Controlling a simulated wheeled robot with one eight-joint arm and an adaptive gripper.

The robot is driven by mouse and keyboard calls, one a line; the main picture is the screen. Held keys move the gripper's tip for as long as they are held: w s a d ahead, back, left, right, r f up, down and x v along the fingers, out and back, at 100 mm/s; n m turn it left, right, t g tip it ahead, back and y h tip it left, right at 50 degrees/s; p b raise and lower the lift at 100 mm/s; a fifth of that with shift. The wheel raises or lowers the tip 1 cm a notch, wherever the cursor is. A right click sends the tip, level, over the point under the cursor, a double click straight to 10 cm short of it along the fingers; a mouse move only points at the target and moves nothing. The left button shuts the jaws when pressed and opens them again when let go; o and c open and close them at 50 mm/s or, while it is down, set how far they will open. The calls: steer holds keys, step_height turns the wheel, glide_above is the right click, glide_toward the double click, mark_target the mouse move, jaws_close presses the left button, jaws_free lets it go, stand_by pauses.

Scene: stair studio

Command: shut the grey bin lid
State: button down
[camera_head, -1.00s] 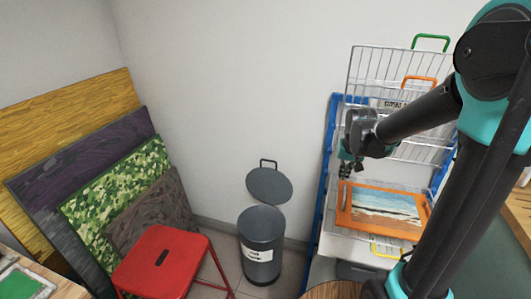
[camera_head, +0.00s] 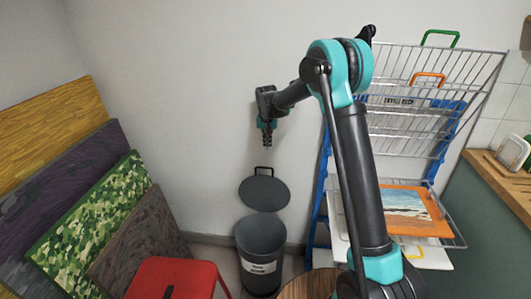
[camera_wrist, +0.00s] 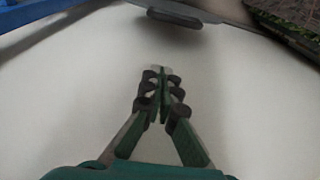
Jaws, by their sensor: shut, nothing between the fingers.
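The grey bin (camera_head: 261,258) stands on the floor by the wall, with a white label on its front. Its round grey lid (camera_head: 264,194) is open, tilted up behind the bin's rim, with a dark handle (camera_head: 263,170) at its top edge. My gripper (camera_head: 267,146) points down above the lid handle, apart from it. In the wrist view my gripper (camera_wrist: 160,72) has its fingers together, with nothing between them. A dark bar, seemingly the handle (camera_wrist: 175,18), and part of the lid (camera_wrist: 215,8) show at the top edge there.
A red stool (camera_head: 178,277) stands left of the bin. Several coloured panels (camera_head: 90,200) lean at the left. A blue-framed wire rack (camera_head: 415,140) holding a beach picture (camera_head: 405,205) stands at the right. A round wooden top (camera_head: 306,287) is at the front.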

steer(key=f, duration=0.3)
steer(key=w+f, duration=0.1)
steer(key=f, duration=0.4)
steer(key=shift+w+f, duration=0.25)
steer(key=shift+f, duration=0.1)
steer(key=shift+s+f, duration=0.1)
steer(key=shift+s, duration=0.25)
steer(key=shift+s+r, duration=0.2)
steer(key=shift+s, duration=0.65)
steer(key=shift+s+r, duration=0.15)
steer(key=shift+s, duration=0.65)
steer(key=shift+s, duration=0.1)
